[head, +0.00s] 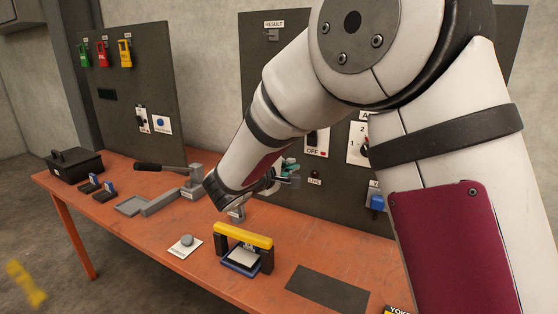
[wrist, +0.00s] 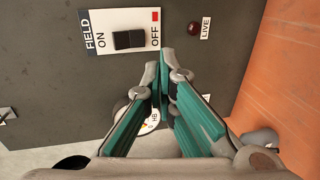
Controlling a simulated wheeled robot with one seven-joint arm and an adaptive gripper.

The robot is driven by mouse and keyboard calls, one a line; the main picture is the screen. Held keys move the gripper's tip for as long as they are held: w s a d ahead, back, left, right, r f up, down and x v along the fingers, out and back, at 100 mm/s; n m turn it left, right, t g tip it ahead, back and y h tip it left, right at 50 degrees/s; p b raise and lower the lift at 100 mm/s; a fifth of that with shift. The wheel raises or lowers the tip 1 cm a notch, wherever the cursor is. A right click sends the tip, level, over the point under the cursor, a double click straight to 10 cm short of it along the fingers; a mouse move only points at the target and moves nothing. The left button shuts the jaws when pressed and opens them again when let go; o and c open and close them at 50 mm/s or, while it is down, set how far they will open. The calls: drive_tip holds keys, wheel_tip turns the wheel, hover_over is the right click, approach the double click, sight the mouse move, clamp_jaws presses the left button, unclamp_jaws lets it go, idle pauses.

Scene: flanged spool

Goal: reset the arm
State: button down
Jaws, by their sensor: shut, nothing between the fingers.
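My gripper (head: 287,176) shows in the head view in front of the dark upright panel (head: 262,84), above the back of the bench. My pale arm reaches across the right of that view and hides part of the panel. In the wrist view the teal fingers of my gripper (wrist: 162,68) are shut with nothing between them. Their tips are just below the FIELD plate (wrist: 129,17) with its black ON/OFF switch (wrist: 128,39). I cannot tell whether the tips touch the panel. A dark red LIVE lamp (wrist: 194,28) is right of the switch.
The orange bench (head: 200,258) holds a yellow-topped yoke (head: 243,235), a grey button on a white plate (head: 186,241), a long-handled lever (head: 160,167) and a black case (head: 74,165). A second panel (head: 140,80) with coloured tags stands at left. A dark mat (head: 327,288) lies bare in front.

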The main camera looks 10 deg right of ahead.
drive_tip(key=s+d+r+m+g+p, duration=0.25)
drive_tip(key=s+d+r+g, duration=0.35)
drive_tip(key=s, duration=0.5)
drive_tip(key=s+d+r+m+g+p, duration=0.1)
drive_tip(key=s+d+r+m+p, duration=0.2)
drive_tip(key=s+d, duration=0.7)
drive_tip(key=s+a+r+m+y+p, duration=0.1)
drive_tip(key=s+a+y, duration=0.3)
drive_tip(key=s, duration=0.8)
drive_tip(key=s+a+r+m+g+y+p, duration=0.1)
drive_tip(key=s+a+m+y+p, duration=0.3)
drive_tip(key=s, duration=0.8)
drive_tip(key=shift+s+a+r+y, duration=0.15)
drive_tip(key=shift+s+r+y, duration=0.25)
drive_tip(key=shift+y, duration=0.2)
drive_tip(key=shift+w, duration=0.1)
